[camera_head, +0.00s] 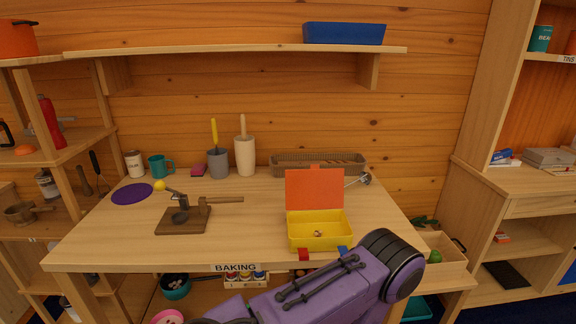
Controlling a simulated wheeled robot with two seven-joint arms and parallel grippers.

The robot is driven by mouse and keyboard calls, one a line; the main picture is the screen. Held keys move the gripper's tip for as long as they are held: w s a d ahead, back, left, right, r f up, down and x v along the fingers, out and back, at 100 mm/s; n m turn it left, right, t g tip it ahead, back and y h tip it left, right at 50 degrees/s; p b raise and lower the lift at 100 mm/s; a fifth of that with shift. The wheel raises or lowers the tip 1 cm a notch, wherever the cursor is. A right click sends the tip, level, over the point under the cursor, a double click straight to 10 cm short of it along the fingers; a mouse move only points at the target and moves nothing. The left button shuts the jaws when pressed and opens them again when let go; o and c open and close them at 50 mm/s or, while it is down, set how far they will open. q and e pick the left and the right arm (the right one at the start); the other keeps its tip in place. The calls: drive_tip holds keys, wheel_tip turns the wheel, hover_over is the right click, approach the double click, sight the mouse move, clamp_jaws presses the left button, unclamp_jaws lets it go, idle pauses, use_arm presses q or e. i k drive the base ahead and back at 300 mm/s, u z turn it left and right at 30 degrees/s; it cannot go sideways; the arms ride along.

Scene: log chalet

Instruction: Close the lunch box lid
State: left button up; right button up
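The lunch box (299,241) is yellow and stands near the front edge of the wooden table. Its orange lid (314,188) stands open, roughly upright at the back of the box. A small, unclear item (318,233) lies inside the box. A red piece (303,254) and a blue piece (342,251) show at its front. One of my purple arm links crosses the bottom of the view, in front of the table and just below the box. Neither of my grippers shows.
Left of the box lie a wooden board (183,222) with a dark tool on it and a purple disc (132,194). A wicker basket (290,163) stands behind the lid, with a metal tool (364,179) beside it. An overhead shelf (230,48) spans the wall.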

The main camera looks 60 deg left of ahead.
sight(314, 188)
drive_tip(key=u, duration=1.3)
